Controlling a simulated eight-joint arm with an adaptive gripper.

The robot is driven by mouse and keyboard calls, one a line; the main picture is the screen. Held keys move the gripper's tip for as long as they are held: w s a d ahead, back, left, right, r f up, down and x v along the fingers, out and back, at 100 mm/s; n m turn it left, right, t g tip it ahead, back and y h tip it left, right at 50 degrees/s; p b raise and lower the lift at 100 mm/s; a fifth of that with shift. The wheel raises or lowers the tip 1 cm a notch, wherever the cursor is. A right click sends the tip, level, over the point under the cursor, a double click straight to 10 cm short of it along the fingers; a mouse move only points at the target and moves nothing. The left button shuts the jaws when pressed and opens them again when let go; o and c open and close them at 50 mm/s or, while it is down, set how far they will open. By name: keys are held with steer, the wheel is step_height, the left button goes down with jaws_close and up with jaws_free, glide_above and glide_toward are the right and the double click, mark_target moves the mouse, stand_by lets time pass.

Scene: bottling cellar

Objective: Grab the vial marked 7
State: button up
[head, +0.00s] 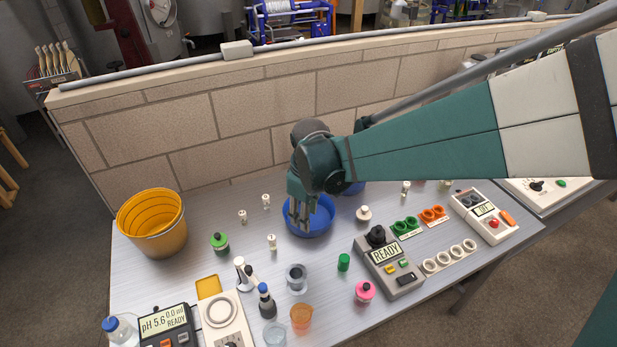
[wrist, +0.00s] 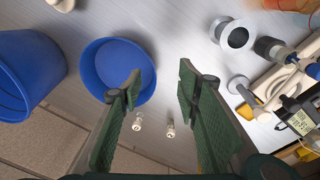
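Several small white vials stand on the bench in the head view: one vial (head: 266,201) left of my gripper (head: 299,218), another vial (head: 242,216) farther left, one vial (head: 271,242) nearer the front, and one more (head: 405,188) to the right. Their markings are too small to read there, so I cannot tell which is 7. My gripper also shows in the wrist view (wrist: 160,80), with fingers apart and nothing between the tips.
A blue bowl (wrist: 118,100) lies close by my gripper, with a blue bucket (wrist: 28,75) beside it. A yellow bucket (head: 152,225) stands at the left. A stone wall (head: 180,125) runs behind.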

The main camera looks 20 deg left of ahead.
mark_target(272, 237)
steer(key=s+a+f+n, duration=0.1)
steer(key=a+f, duration=0.1)
steer(key=a, duration=0.1)
steer(key=s+a+f+n+p, duration=0.1)
steer(key=a+f, duration=0.1)
steer(key=a, duration=0.2)
steer(key=s+a+f+n+g, duration=0.1)
steer(key=s+a+f, duration=0.1)
steer(key=a+f, duration=0.1)
steer(key=shift+s+a+h+p, duration=0.1)
steer(key=shift+a+h+p, duration=0.25)
steer(key=shift+a+h, duration=0.1)
steer(key=shift+r, duration=0.1)
steer(key=shift+f, duration=1.3)
steer(key=shift+f, duration=0.15)
steer(key=shift+d+f+b, duration=0.15)
steer(key=shift+f+b, duration=0.3)
steer(key=shift+f, duration=2.05)
steer(key=c, duration=1)
